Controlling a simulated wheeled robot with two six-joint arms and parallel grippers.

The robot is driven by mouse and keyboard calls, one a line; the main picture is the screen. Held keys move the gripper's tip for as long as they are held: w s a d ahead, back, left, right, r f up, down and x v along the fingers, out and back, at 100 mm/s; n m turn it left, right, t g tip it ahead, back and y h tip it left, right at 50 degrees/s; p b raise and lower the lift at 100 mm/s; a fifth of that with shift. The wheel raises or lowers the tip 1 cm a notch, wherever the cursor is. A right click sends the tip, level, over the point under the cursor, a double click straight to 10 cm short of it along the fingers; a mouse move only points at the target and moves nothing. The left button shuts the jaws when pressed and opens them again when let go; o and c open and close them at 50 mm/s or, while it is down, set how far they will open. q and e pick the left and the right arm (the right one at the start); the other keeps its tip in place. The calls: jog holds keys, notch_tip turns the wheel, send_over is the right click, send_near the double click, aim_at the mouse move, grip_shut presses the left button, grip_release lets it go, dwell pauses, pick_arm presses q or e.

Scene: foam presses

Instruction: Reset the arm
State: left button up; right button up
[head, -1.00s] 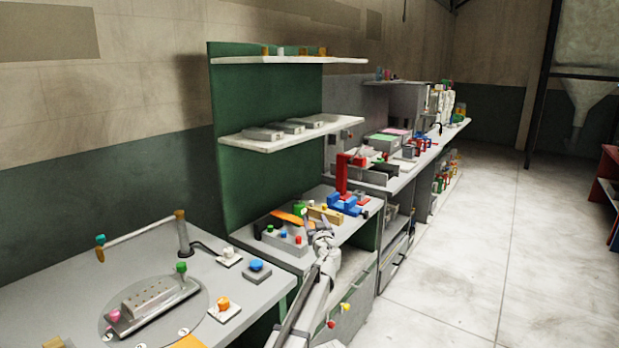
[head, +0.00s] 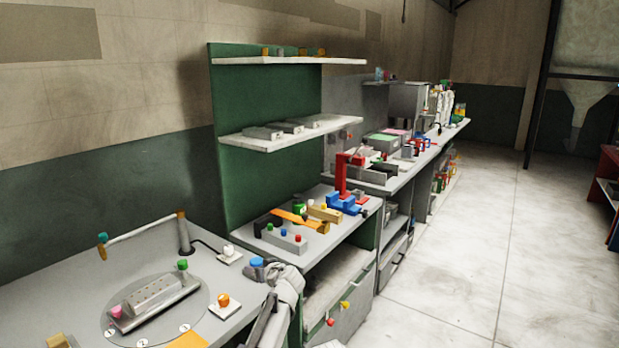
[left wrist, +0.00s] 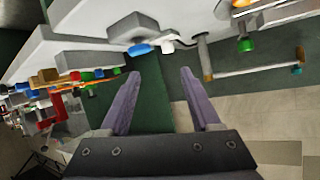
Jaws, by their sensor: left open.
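My left gripper (head: 284,282) and wrist are at the bottom middle of the head view, by the right edge of the front table. Its fingertips are hard to make out there. In the left wrist view the gripper (left wrist: 160,73) has its two purple-grey fingers spread, with nothing between them. That view is upside down, and the blue button (left wrist: 141,49) shows just beyond the fingertips. My right gripper is not in view.
The front table (head: 52,289) carries a round plate with a grey press block (head: 155,297), an orange button (head: 223,300) and a white button (head: 229,251). Beyond it stand a bench with a red and blue press (head: 346,190) and a green shelf unit (head: 262,165). Open floor (head: 480,280) lies right.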

pick_arm(q)
jog(key=s+a+f+m+g+h, duration=0.1)
jog(key=s+a+f+g, duration=0.25)
jog(key=s, duration=0.45)
jog(key=s+a+f+g+h, duration=0.1)
jog(key=s+a+f+g, duration=0.1)
jog(key=s+f, duration=0.5)
jog(key=s+d+f+m+g+h, duration=0.1)
jog(key=s+d+m+g+h, duration=0.15)
jog(key=s, duration=0.65)
jog(key=s+d+f+m+g+h, duration=0.1)
jog(key=s+g+h, duration=0.15)
jog(key=s, duration=0.75)
jog(key=s+d+f+m+y+b, duration=0.1)
jog(key=s+d+f+m+b, duration=0.4)
jog(key=d+f+b, duration=0.6)
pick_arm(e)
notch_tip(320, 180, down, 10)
pick_arm(q)
notch_tip(320, 180, up, 13)
jog(key=n+p, duration=0.1)
jog(key=p, duration=1.2)
jog(key=shift+s+d+r+g+p, duration=0.2)
jog(key=shift+s+d+g+p, duration=0.15)
jog(key=shift+s+p, duration=0.1)
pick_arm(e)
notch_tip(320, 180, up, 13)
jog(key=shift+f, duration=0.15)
